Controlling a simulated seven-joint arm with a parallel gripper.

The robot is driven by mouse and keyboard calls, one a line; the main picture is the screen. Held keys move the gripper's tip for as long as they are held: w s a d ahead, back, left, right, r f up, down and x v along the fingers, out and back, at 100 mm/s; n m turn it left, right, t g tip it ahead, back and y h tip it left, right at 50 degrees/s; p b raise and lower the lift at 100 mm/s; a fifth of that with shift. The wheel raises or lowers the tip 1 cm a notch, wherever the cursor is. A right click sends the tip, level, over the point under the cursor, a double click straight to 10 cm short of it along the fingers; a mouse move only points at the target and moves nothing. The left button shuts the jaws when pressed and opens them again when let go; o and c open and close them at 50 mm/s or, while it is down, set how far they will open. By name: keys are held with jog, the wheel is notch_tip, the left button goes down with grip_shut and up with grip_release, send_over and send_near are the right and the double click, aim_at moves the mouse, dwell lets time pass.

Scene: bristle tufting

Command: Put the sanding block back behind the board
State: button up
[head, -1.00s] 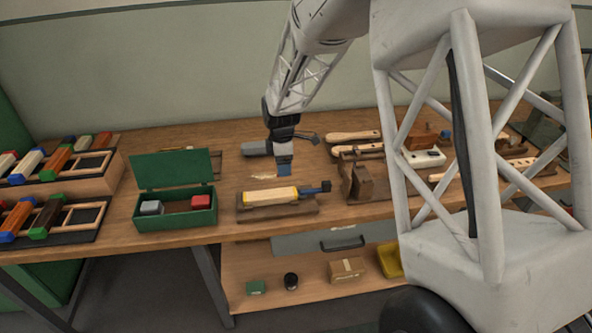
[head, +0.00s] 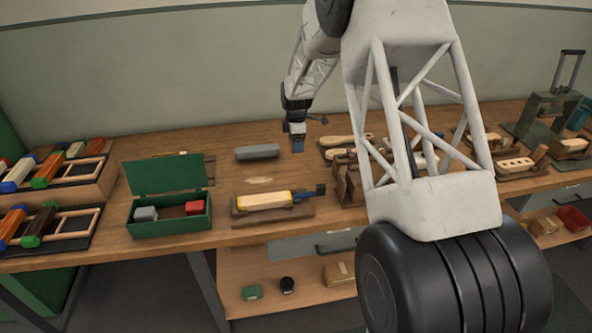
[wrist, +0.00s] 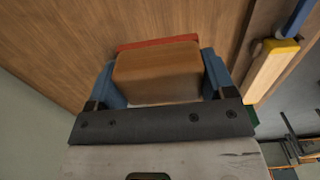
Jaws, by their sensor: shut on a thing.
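My gripper (head: 298,146) is above the back part of the bench, to the right of a grey block (head: 257,152). In the wrist view its blue fingers (wrist: 160,84) are shut on a wooden block with a red layer on its far side, which I take as the sanding block (wrist: 157,72). In the head view the fingers hide it, and I cannot tell whether it touches the bench. The board (head: 264,201), pale wood with yellow, lies in a wooden holder (head: 247,218) with a blue clamp (head: 305,195), nearer the front edge. Its yellow end (wrist: 280,46) also shows in the wrist view.
An open green box (head: 170,223) with a grey and a red block stands left of the holder. Racks of coloured blocks (head: 60,215) are far left. Wooden tools (head: 346,140) lie to the gripper's right.

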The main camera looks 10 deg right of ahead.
jog(key=shift+f, duration=0.15)
send_over(296, 169)
jog(key=shift+f, duration=3)
jog(key=shift+f, duration=1.85)
jog(key=shift+f, duration=0.1)
jog(key=o, duration=0.9)
jog(key=shift+o, duration=0.2)
notch_tip(296, 169, up, 12)
jog(key=shift+r, duration=0.1)
